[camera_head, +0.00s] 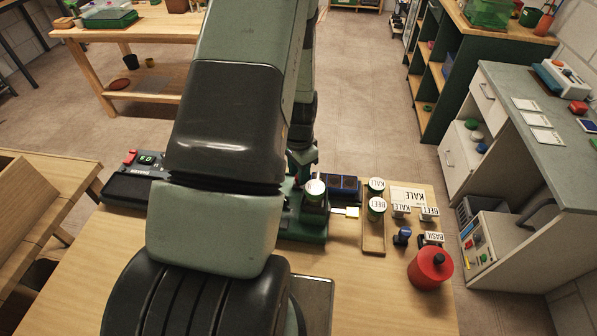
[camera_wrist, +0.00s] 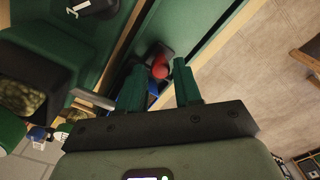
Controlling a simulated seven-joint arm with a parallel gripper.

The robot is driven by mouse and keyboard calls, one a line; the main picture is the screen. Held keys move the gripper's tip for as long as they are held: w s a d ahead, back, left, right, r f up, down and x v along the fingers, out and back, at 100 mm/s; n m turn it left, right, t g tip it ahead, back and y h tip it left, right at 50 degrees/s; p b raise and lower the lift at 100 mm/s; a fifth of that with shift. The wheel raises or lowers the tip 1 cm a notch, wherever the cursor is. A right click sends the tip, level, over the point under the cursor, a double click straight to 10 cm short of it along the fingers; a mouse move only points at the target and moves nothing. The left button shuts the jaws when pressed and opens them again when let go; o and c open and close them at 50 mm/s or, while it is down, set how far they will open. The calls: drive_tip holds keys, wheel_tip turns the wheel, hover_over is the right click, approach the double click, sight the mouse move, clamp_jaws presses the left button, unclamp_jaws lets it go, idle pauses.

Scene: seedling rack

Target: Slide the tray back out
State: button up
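My gripper (camera_wrist: 158,64) shows in the wrist view with its two green fingers spread apart. A red rounded knob (camera_wrist: 160,67) lies between or just beyond the fingertips, and I see no clear contact. A green rack-like body (camera_wrist: 110,45) with a label marked 1 stands beside the fingers. In the head view my arm covers much of the middle, and the fingers are hidden. A green structure (camera_head: 303,232) stands under the arm's end, with a dark blue celled tray (camera_head: 338,186) behind it. I cannot tell which tray the red knob belongs to.
A grey-topped cabinet (camera_head: 530,130) stands to the right.

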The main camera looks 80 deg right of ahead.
drive_tip(key=shift+f, duration=0.35)
clamp_jaws()
drive_tip(key=w, duration=1.7)
drive_tip(key=shift+w, duration=0.3)
drive_tip(key=shift+w, duration=0.1)
drive_tip(key=shift+c, duration=0.6)
unclamp_jaws()
drive_tip(key=shift+o, duration=0.6)
